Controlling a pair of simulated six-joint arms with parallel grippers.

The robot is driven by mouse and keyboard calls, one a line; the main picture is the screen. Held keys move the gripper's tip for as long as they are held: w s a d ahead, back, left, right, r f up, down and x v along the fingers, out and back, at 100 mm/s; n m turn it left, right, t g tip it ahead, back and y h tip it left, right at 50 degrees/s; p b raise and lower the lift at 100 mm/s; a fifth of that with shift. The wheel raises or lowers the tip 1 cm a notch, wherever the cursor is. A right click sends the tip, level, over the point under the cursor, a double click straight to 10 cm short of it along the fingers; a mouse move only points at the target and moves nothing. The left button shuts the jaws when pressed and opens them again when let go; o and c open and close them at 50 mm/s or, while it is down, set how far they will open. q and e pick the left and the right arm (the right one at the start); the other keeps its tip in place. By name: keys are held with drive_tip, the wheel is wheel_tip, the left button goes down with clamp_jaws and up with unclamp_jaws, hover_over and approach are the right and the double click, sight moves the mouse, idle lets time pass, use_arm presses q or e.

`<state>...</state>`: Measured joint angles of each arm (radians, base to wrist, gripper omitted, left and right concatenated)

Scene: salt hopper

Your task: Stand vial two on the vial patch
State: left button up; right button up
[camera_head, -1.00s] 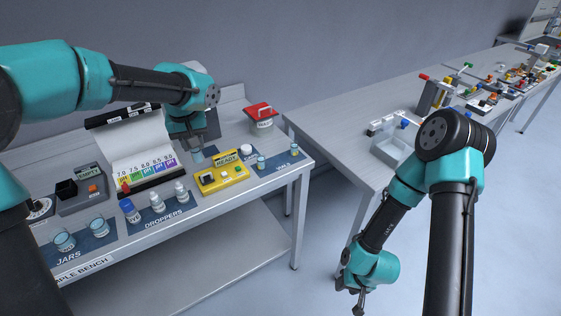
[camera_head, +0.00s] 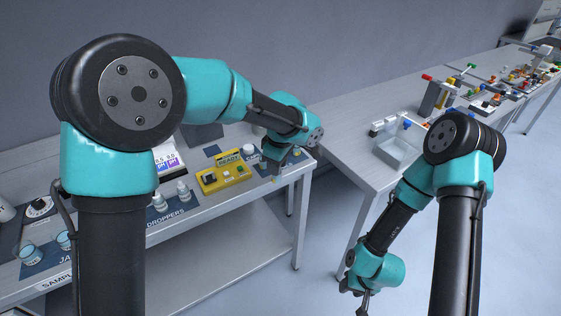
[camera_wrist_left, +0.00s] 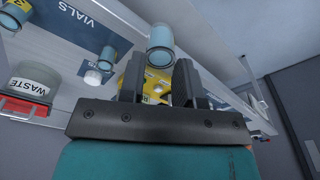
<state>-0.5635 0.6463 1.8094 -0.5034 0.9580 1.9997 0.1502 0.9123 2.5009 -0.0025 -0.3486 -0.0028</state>
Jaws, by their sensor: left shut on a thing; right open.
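My left gripper (camera_head: 276,172) is shut on a small clear vial with bluish contents, vial two as far as I can tell; no number on it is legible. In the left wrist view the held vial (camera_wrist_left: 161,46) stands out beyond the fingertips. My left gripper is above the bench's front right edge, near the vial patch. The dark blue vial patch (camera_wrist_left: 85,20), marked VIALS, shows upper left in the wrist view. Another vial (camera_wrist_left: 107,56) stands there. My right gripper (camera_head: 361,300) hangs open and empty, low in front of the second table.
The yellow READY device (camera_head: 222,179) and a white cap (camera_wrist_left: 93,77) are close by. A WASTE container (camera_wrist_left: 30,85) is left in the wrist view. Droppers (camera_head: 170,198) stand further left. My left arm hides much of the bench.

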use_arm(q)
drive_tip(key=shift+s+d+f+n, duration=0.1)
drive_tip(key=shift+d+f+n, duration=0.15)
drive_tip(key=shift+d+n, duration=0.25)
drive_tip(key=w+f, duration=0.1)
drive_tip(key=w, duration=1.4)
drive_tip(key=shift+w+f, duration=0.25)
drive_tip(key=shift+w, duration=0.15)
drive_tip(key=shift+w+f, duration=0.1)
drive_tip(key=shift+f, duration=1.65)
drive_tip(key=shift+f, duration=0.2)
